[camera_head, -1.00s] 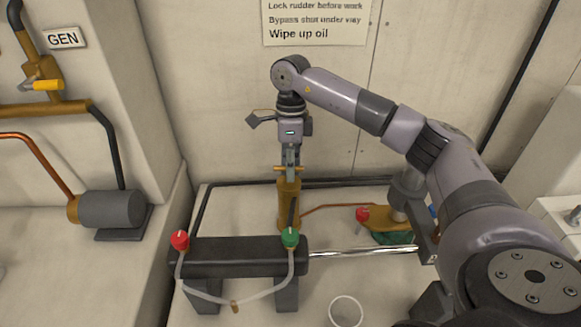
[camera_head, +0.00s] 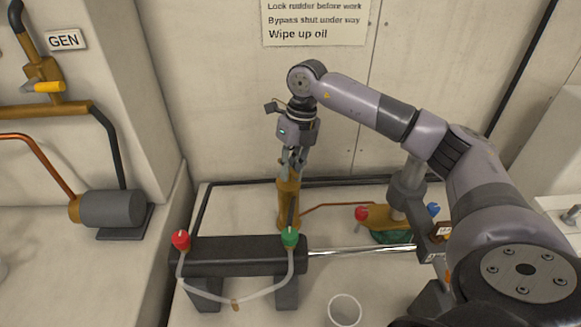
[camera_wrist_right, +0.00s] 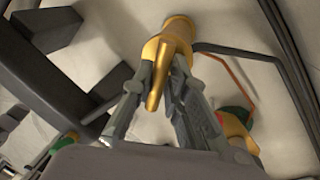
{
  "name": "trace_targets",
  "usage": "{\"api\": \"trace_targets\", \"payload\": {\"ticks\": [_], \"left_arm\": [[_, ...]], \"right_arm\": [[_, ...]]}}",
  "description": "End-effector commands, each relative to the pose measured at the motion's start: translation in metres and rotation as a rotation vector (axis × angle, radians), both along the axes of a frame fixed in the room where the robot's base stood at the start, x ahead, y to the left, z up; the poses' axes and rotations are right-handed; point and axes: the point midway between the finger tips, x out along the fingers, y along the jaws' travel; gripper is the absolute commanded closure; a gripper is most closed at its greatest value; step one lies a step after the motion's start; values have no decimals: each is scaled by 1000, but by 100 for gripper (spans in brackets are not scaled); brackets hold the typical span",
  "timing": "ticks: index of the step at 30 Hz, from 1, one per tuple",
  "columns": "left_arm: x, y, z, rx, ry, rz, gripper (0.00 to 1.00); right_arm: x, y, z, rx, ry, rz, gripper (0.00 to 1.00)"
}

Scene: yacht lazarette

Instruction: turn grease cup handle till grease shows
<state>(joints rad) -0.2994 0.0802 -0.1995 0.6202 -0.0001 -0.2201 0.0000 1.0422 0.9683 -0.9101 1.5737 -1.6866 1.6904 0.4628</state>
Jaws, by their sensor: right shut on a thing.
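The brass grease cup (camera_head: 288,207) stands upright behind the black cylinder, near the back wall. It also shows in the right wrist view (camera_wrist_right: 179,27). My right gripper (camera_head: 290,174) is above it, pointing down, its fingers closed around the brass handle (camera_wrist_right: 157,75) at the cup's top. In the right wrist view the handle lies between the two fingers. In the head view the fingers mostly hide the handle. I see no grease that I can make out on or around the cup. My left gripper is not in view.
The black cylinder (camera_head: 222,256) with red (camera_head: 181,239) and green (camera_head: 290,237) caps and a clear hose (camera_head: 212,298) stands in front. A brass fitting (camera_head: 380,216) is at right. A copper pipe runs behind.

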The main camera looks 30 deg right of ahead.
Motion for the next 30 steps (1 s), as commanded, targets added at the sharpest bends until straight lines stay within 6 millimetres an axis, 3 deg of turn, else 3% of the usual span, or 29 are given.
{"api": "trace_targets", "payload": {"ticks": [30], "left_arm": [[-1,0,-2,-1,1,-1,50]], "right_arm": [[1,6,1,5,-3,-961,100]]}}
